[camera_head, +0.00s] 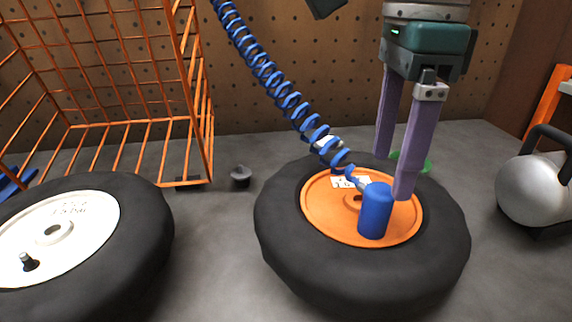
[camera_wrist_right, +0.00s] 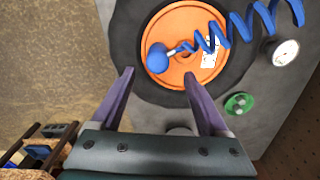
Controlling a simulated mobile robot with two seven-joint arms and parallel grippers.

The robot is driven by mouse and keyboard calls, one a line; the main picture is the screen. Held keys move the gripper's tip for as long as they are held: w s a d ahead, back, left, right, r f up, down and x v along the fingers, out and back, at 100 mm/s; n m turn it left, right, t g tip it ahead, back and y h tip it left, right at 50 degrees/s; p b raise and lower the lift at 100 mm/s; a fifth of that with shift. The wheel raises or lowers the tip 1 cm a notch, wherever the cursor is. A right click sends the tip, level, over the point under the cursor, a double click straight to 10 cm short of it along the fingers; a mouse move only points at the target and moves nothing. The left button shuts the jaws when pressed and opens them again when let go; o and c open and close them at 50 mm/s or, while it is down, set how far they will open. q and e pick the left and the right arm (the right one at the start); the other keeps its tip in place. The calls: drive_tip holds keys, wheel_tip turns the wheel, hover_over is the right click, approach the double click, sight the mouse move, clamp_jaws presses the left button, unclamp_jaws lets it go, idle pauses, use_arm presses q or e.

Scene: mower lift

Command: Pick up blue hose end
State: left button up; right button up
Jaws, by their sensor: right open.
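The blue hose end (camera_head: 375,211) is a blue cylinder at the end of a coiled blue hose (camera_head: 268,75). It is over the orange hub (camera_head: 330,220) of a black tire lying flat. In the right wrist view the blue hose end (camera_wrist_right: 157,57) appears just beyond the fingertips, within the gap between them. My right gripper (camera_head: 393,175) comes down from above, its purple fingers open and empty, just behind and above the hose end. It also shows in the wrist view (camera_wrist_right: 159,73). My left gripper is not seen.
A second tire (camera_head: 140,250) with a white hub lies at left. An orange wire basket (camera_head: 198,130) stands behind it. A green round object (camera_head: 424,166) is behind the orange-hub tire. A silver rounded object with a dark handle (camera_head: 530,190) stands at right. A pegboard wall closes the back.

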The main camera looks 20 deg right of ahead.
sight(381, 188)
drive_tip(key=f, duration=0.6)
drive_tip(key=shift+a+f, duration=0.15)
drive_tip(key=shift+a, duration=0.25)
